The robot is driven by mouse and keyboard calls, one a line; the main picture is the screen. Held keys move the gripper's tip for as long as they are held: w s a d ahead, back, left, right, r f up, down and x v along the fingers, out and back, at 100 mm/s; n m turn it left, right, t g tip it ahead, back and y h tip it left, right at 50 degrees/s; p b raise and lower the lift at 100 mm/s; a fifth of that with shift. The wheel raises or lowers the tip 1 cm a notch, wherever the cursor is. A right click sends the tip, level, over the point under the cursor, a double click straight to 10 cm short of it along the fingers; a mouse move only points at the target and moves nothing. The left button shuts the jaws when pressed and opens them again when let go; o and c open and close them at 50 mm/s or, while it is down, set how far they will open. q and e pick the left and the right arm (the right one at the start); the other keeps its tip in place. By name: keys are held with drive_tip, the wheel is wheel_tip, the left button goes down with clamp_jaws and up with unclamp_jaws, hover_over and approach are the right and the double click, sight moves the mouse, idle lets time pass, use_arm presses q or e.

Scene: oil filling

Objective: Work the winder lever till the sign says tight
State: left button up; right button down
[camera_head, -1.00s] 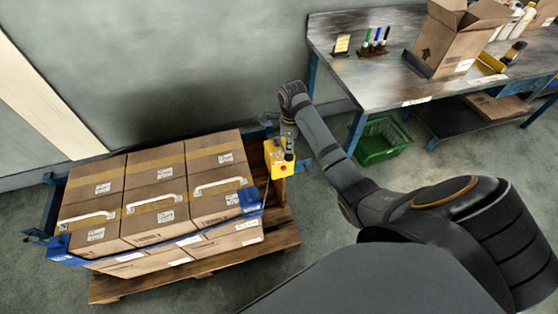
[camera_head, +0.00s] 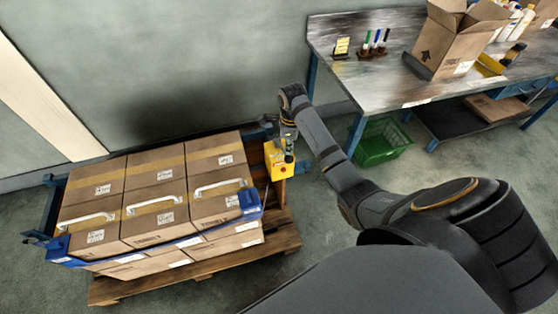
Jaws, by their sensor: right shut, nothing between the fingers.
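The yellow winder box (camera_head: 279,163) with a red button sits at the right end of the stacked load, on a post by the pallet. My right gripper (camera_head: 289,153) is shut and reaches down over the winder's top; it hides the lever, and I cannot tell whether it touches it. A blue strap (camera_head: 170,248) runs around the front of the cartons (camera_head: 158,192). The small yellow sign (camera_head: 342,46) stands on the bench, its text too small to read. My left gripper is not in view.
The cartons stand on a wooden pallet (camera_head: 200,275). A workbench (camera_head: 385,88) at the right holds markers (camera_head: 374,44) and an open box (camera_head: 452,40). A green basket (camera_head: 379,142) is under it. The grey floor between pallet and bench is narrow.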

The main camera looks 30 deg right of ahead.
wheel_tip(320, 180, down, 10)
drive_tip(key=s+b, duration=0.1)
drive_tip(key=s, duration=0.1)
drive_tip(key=r+p, duration=0.4)
drive_tip(key=w+r+p, duration=0.1)
drive_tip(key=r+p, duration=0.4)
drive_tip(key=w+r+p, duration=0.1)
drive_tip(key=r+p, duration=0.4)
drive_tip(key=shift+w+f, duration=0.1)
drive_tip(key=shift+f, duration=0.05)
idle(0.9)
